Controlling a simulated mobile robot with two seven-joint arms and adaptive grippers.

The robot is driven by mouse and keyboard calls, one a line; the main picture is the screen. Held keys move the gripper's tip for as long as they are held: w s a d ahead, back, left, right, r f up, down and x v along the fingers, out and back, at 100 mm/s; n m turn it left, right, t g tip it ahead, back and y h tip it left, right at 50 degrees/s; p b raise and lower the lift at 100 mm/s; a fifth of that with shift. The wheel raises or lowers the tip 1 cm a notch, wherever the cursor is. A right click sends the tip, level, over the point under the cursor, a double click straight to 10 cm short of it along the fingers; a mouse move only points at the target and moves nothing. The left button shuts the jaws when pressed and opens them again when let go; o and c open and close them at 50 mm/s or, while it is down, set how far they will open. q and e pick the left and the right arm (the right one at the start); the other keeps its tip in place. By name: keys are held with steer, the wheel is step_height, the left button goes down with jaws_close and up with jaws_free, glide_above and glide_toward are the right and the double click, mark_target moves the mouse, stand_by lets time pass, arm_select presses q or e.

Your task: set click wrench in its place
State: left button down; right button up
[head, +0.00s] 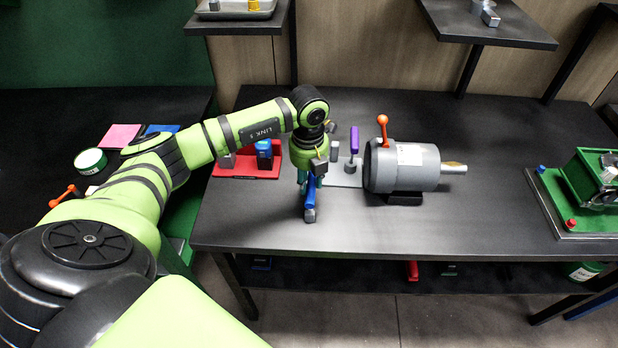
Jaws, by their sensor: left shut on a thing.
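My left gripper (311,181) points down over the dark table and is shut on a blue-handled tool with a grey end. This tool (310,201) hangs below the fingers and looks like the click wrench, but most of it is seen end-on and its upper part is hidden. A red holder (237,172) with blue and grey pieces stands to the left of the gripper. Just right of it, a purple-handled tool (354,140) stands upright near a light grey plate (346,174), partly hidden by the gripper. My right gripper is out of the picture.
A grey motor (410,168) with an orange lever stands right of the gripper, its shaft pointing right. A green machine (588,185) stands at the far right. The dark table (480,222) is clear between them and along the front. Shelves (485,22) overhang the back.

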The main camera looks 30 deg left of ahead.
arm_select(q)
steer(key=shift+f+b, duration=0.75)
steer(key=shift+f, duration=0.45)
steer(key=c, duration=0.8)
jaws_free()
step_height(320, 180, up, 12)
